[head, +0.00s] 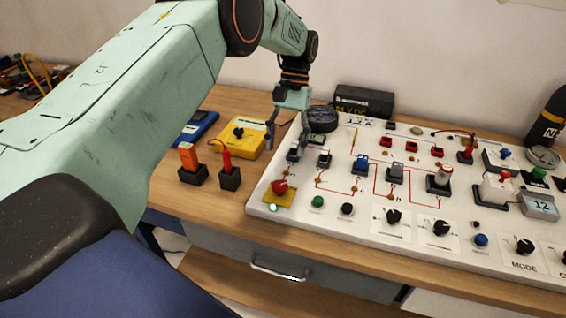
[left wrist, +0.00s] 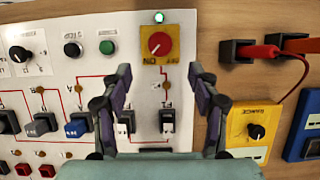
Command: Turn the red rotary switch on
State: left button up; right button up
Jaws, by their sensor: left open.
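The red rotary switch (head: 279,187) is a round red knob on a yellow plate at the front left corner of the white panel. In the left wrist view the red knob (left wrist: 159,43) lies just beyond the fingertips, between their lines, with a small pale mark on its face. A small pale green lamp (head: 273,207) sits beside the plate. My left gripper (head: 288,140) is open and empty, above the panel's left part, behind the knob and apart from it. Its two fingers (left wrist: 160,72) are spread wide in the left wrist view. My right gripper is not in view.
The white panel (head: 330,228) carries several switches, buttons and black knobs. A yellow meter (head: 240,138) and two dark holders with red-orange probes (head: 189,157) stand left of it. A black box (head: 364,101) and a dark coil (head: 323,119) are behind.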

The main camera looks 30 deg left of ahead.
pick_arm(q)
jog(key=shift+v, duration=1.35)
